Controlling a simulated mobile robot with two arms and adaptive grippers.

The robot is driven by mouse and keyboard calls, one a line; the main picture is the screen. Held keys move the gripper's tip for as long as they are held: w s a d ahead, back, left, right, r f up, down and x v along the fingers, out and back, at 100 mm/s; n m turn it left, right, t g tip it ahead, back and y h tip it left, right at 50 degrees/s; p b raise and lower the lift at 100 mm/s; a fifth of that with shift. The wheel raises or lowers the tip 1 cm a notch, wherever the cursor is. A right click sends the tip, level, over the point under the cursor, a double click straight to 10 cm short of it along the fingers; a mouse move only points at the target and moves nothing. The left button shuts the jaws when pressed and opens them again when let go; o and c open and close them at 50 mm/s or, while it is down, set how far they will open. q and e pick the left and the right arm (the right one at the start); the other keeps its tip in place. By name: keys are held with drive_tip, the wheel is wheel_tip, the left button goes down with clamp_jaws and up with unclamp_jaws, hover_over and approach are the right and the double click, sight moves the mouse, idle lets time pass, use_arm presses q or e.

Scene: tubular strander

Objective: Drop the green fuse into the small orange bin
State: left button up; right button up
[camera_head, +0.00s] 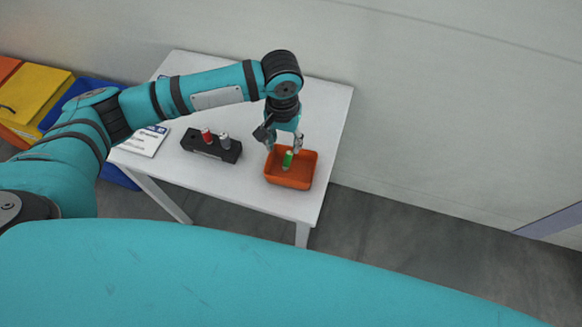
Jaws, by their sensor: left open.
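The green fuse (288,159) is at the small orange bin (290,182), within its outline in the head view. I cannot tell for sure whether it touches the bin's floor. The bin stands on the white table near its right edge. My left gripper (284,147) is open, pointing down over the bin, with its fingertips apart on either side of the fuse's upper end. My right gripper is not in view.
A black holder (211,146) with a red fuse (206,135) and a grey fuse (225,141) stands left of the bin on the white table (246,190). Papers (146,141) lie at the table's left. Yellow (33,92) and blue containers stand beyond it. A wall is behind.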

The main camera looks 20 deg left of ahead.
use_arm(q)
wheel_tip(320, 180, up, 9)
drive_tip(key=shift+r, duration=0.2)
idle(0.5)
